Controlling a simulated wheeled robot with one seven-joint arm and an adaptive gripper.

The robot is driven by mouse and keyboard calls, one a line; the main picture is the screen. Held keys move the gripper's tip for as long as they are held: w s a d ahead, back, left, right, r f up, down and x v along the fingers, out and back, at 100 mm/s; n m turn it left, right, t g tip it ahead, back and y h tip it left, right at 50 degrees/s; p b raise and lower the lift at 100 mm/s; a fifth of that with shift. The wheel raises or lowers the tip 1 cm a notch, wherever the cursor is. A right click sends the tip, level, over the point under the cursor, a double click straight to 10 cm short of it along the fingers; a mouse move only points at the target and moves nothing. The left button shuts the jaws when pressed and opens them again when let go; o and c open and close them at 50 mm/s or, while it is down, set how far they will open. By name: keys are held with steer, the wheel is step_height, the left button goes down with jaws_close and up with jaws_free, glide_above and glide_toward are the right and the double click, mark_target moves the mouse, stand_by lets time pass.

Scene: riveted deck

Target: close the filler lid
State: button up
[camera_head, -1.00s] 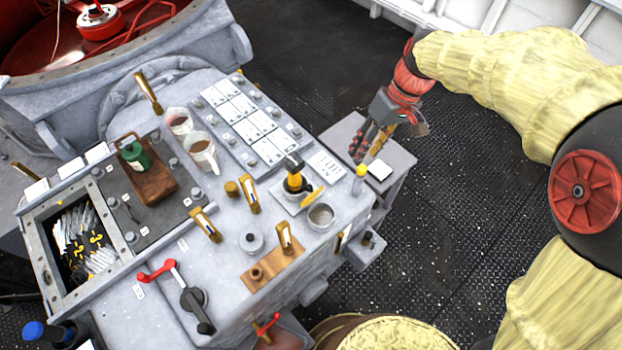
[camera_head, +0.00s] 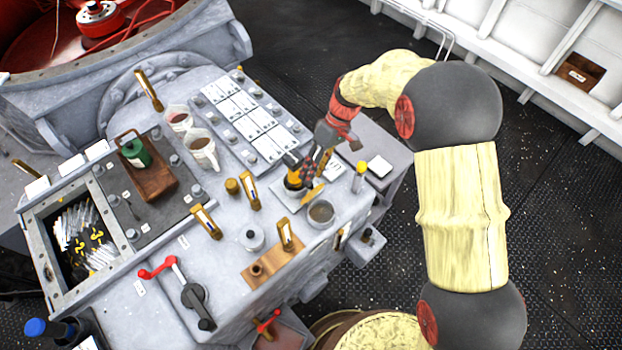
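The filler (camera_head: 296,184) sits on a pale square plate on top of the grey machine. It shows an amber upright part with a black top, and a yellow flap-like piece (camera_head: 313,194) slants out at its right. I cannot tell for sure which piece is the lid; the upright part looks like a raised lid. My gripper (camera_head: 316,166) is just above and right of the filler, pointing down, its fingers apart. The fingers partly cover the filler's right side, and I cannot tell whether they touch it.
A metal cup (camera_head: 321,214) stands just in front of the filler, and a yellow-capped bottle (camera_head: 359,178) stands to the right. Open deck lies to the right.

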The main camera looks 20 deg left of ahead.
steer(key=shift+x, duration=1.45)
steer(key=shift+c, duration=0.6)
steer(key=c, duration=0.8)
